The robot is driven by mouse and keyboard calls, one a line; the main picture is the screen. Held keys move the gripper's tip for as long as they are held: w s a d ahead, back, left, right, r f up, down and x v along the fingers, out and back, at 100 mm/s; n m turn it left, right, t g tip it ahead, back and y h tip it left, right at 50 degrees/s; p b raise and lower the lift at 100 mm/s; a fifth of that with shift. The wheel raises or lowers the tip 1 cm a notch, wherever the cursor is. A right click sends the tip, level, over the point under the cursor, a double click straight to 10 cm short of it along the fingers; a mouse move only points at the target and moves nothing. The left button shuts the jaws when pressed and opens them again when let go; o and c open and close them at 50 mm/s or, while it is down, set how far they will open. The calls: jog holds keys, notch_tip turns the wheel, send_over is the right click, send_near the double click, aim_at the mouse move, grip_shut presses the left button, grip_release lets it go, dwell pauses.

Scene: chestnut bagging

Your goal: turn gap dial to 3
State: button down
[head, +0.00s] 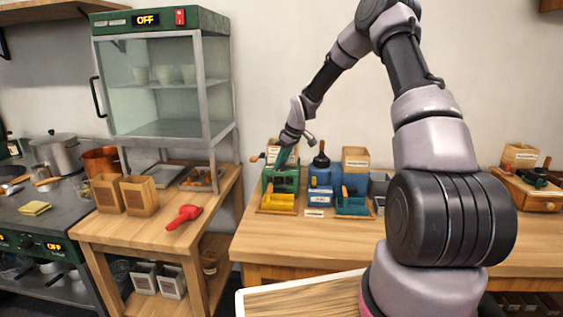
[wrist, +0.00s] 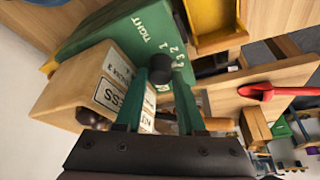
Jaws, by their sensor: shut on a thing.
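The green machine (head: 282,180) stands at the left end of the wooden bench in the head view. In the wrist view its green face (wrist: 115,38) carries the word TIGHT and a scale with the digits 3, 2 and 1. The dark gap dial (wrist: 159,75) sits on this face beside the scale. My gripper (wrist: 167,72) has its two green fingers on either side of the dial and is shut on it. In the head view my gripper (head: 285,157) is at the top of the green machine. Which digit the dial points to cannot be told.
A wooden hopper box (wrist: 75,92) with labels adjoins the green machine. A blue machine (head: 320,183) stands close on its right, and a yellow tray (head: 276,203) is in front. A red scoop (head: 184,216) lies on the left table, beside wooden boxes (head: 138,195).

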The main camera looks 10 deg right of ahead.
jog(key=shift+w+d+n+g+y, duration=0.1)
jog(key=shift+n+g+y, duration=0.3)
jog(key=shift+n, duration=0.9)
jog(key=c, duration=0.5)
grip_release()
jog(key=shift+r, duration=0.1)
